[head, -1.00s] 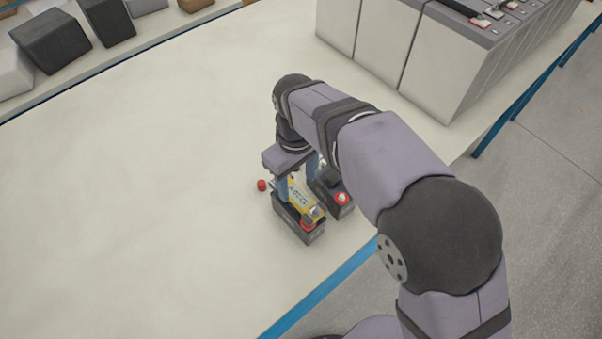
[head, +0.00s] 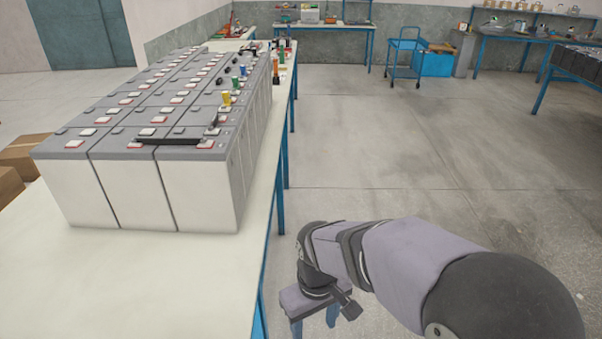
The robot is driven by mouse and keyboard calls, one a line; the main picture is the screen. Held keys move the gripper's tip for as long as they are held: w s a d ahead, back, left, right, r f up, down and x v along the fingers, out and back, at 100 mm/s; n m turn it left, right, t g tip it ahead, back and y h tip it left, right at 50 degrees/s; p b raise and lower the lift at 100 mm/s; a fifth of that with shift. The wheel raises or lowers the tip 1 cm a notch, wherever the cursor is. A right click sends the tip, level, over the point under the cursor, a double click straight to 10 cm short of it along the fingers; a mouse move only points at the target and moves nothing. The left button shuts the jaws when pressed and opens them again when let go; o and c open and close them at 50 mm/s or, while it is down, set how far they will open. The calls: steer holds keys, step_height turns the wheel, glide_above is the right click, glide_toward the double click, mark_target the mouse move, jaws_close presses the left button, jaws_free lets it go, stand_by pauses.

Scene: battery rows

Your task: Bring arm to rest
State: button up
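My arm (head: 400,265) reaches in from the lower right of the head view, bent over the bare floor just right of the table. My gripper (head: 315,325) hangs downward beside the table's right edge, apart from it. Its two blue fingers stand apart, with no object visible between them. The lower ends of the fingers are at or past the bottom edge of the picture.
A white table (head: 120,275) with blue legs runs along the left. Rows of large grey-topped batteries (head: 200,190) stand on it, with a black bar and coloured pieces on top. Open concrete floor (head: 420,140) lies right. A blue cart (head: 405,55) and benches stand far back.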

steer(key=s+d+f+m, duration=0.2)
steer(key=s+d+m, duration=0.4)
steer(key=d, duration=0.7)
steer(key=shift+s, duration=0.6)
